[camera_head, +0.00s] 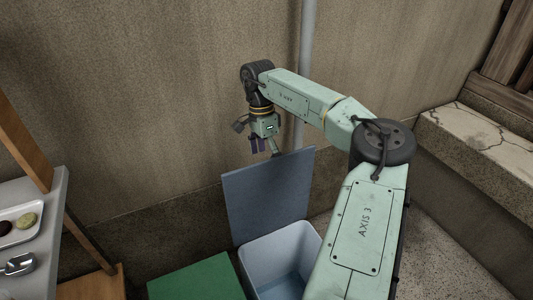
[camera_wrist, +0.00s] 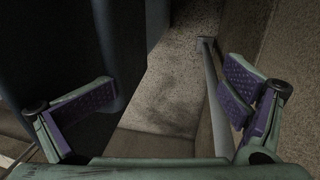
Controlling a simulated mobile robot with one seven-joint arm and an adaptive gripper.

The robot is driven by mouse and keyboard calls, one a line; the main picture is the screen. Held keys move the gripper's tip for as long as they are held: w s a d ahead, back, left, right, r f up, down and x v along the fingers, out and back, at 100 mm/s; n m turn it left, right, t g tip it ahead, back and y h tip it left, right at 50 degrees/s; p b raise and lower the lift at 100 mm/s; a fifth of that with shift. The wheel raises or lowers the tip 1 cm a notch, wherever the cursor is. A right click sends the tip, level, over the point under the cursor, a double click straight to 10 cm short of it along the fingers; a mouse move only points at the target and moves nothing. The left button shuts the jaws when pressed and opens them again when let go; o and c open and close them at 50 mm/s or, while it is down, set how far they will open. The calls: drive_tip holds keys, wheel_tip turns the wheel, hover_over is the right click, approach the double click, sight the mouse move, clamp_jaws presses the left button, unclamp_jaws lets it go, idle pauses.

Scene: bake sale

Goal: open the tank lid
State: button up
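The tank (camera_head: 283,242) is a pale blue open-topped bin on the floor near the wall. Its blue-grey lid (camera_head: 268,200) stands raised and nearly upright at the back of the tank, leaving the inside visible. My gripper (camera_head: 265,147) is above the lid's upper edge on the wall side, with its fingers pointing down. In the wrist view my gripper (camera_wrist: 172,95) is open, with purple finger pads wide apart and nothing between them. A dark blue surface, probably the lid (camera_wrist: 60,50), fills the left side there. Whether a finger touches it is unclear.
A green box (camera_head: 197,280) stands left of the tank. A grey pipe (camera_head: 307,60) runs up the wall (camera_head: 150,90) behind my arm. A table with a tray (camera_head: 20,228) is at left, and a stone ledge (camera_head: 480,145) is at right.

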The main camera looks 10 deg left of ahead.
drive_tip(key=shift+a+f, duration=0.1)
drive_tip(key=shift+f, duration=0.15)
drive_tip(key=r, duration=0.2)
drive_tip(key=w+r, duration=0.1)
drive_tip(key=r, duration=0.1)
drive_tip(key=shift+a+r, duration=0.1)
drive_tip(key=shift+a, duration=0.15)
drive_tip(key=c, duration=0.9)
drive_tip(key=r, duration=0.5)
drive_tip(key=w+r, duration=0.1)
drive_tip(key=r, duration=0.2)
drive_tip(key=shift+a, duration=0.3)
drive_tip(key=shift+c, duration=0.2)
drive_tip(key=shift+s, duration=0.1)
